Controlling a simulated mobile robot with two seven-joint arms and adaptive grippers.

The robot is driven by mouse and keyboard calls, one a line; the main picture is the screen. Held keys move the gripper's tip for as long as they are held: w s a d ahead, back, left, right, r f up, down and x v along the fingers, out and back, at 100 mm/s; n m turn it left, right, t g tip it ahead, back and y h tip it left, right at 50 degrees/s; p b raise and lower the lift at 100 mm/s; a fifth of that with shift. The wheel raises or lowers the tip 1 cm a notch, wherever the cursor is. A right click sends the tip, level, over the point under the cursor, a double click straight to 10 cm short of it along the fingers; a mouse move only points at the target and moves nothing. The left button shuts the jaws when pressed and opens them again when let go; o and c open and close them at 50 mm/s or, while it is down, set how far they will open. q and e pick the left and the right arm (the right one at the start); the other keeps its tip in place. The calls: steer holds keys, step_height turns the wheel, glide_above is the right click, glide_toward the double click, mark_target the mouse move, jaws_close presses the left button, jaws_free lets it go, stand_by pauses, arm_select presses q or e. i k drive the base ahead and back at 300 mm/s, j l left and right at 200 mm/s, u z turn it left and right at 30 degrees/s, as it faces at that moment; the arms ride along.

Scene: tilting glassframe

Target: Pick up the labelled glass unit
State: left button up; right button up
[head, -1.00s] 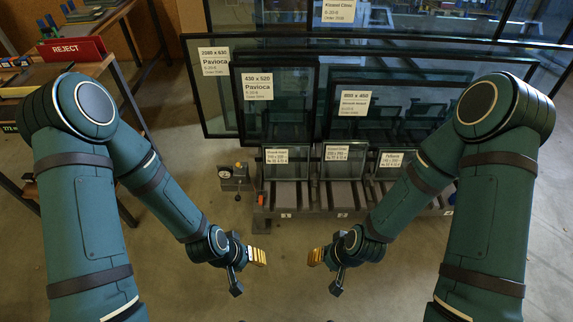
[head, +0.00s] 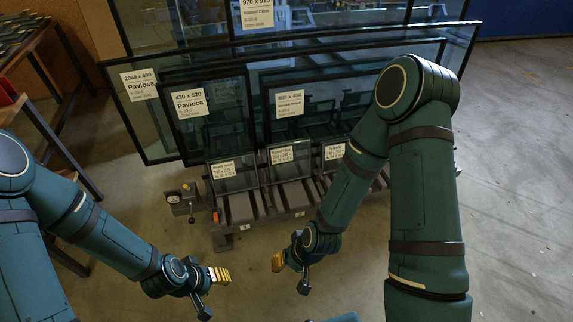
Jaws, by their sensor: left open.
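Several labelled glass units stand in a rack ahead of me. The large ones at the back are the 2000 x 630 Pavioca pane (head: 152,130), the 430 x 520 Pavioca pane (head: 222,110) and the 800 x 450 pane (head: 330,95). Three small labelled panes stand in front: left (head: 240,180), middle (head: 297,168) and right (head: 348,140). The pictures do not show which one is meant. My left gripper (head: 213,291) is open and empty over the floor before the rack. My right gripper (head: 291,275) looks open and empty, to its right. Neither touches glass.
The rack's base (head: 222,240) has dark slotted supports. A small grey device with a dial (head: 183,199) stands at its left. A wooden bench (head: 25,45) is at the left edge. The floor (head: 515,200) on the right is clear.

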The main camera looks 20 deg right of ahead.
mark_target(288, 162)
steer(key=u, duration=0.5)
steer(key=l+u, duration=1)
steer(key=l, duration=0.35)
steer(key=k+l+u, duration=0.15)
steer(key=l, duration=0.9)
steer(key=i+l, duration=0.15)
steer(key=l, duration=0.3)
steer(key=i+l, duration=0.15)
steer(key=l+u, duration=0.05)
